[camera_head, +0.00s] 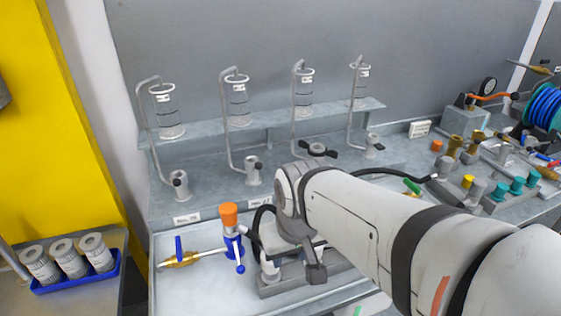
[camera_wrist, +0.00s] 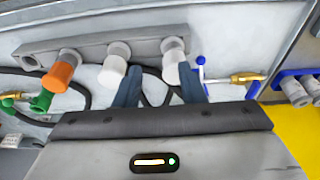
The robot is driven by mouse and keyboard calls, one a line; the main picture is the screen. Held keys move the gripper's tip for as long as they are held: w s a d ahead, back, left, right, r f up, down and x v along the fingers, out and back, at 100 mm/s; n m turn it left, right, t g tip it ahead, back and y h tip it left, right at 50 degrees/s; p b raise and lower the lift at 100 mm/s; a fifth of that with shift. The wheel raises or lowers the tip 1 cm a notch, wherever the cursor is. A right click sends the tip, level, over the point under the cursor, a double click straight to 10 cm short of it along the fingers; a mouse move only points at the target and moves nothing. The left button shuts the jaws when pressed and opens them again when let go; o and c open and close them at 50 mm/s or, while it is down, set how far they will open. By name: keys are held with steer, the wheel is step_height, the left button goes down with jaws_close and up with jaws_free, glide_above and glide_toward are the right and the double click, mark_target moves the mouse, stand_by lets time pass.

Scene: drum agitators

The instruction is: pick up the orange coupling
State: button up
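An orange coupling (camera_wrist: 62,72) stands at the left end of a grey rail (camera_wrist: 40,48) in the wrist view, left of my gripper. Two white couplings, a middle one (camera_wrist: 117,64) and a right one (camera_wrist: 172,62), share the rail. My gripper (camera_wrist: 160,82) has its two blue fingers spread apart with nothing clearly held between them. In the head view an orange cylinder (camera_head: 229,215) stands upright on a blue fitting, left of my arm. I cannot tell whether this is the same orange piece. My arm hides part of the rail and my fingertips there.
A brass valve (camera_head: 178,259) with a blue handle lies left on the bench. A blue tray (camera_head: 80,282) holds several white containers. Glass cylinders and bent pipes line the back. A black hose and a green fitting (camera_wrist: 42,101) lie near the rail. More parts crowd the right.

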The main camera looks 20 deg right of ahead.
steer(key=shift+o, duration=1.3)
steer(key=shift+w+d+r, duration=0.1)
steer(key=shift+w+d, duration=0.1)
steer(key=shift+d, duration=0.05)
steer(key=shift+o, duration=1.4)
steer(key=shift+g, duration=0.6)
steer(key=w+d, duration=0.1)
steer(key=d, duration=0.1)
steer(key=w+d+p, duration=0.1)
steer(key=d, duration=0.1)
steer(key=w+d+p, duration=0.1)
steer(key=d, duration=0.1)
steer(key=shift+w+d+r, duration=0.2)
steer(key=shift+w+d, duration=0.2)
steer(key=shift+g, duration=0.7)
steer(key=d, duration=0.3)
steer(key=w+d+f+p, duration=0.1)
steer(key=d, duration=0.3)
steer(key=d+f+p, duration=0.1)
steer(key=d, duration=0.3)
steer(key=shift+w+d+f, duration=0.1)
steer(key=shift+w, duration=0.25)
steer(key=shift+d+f+p, duration=0.15)
steer(key=shift+f+p, duration=0.3)
steer(key=shift+f, duration=3.4)
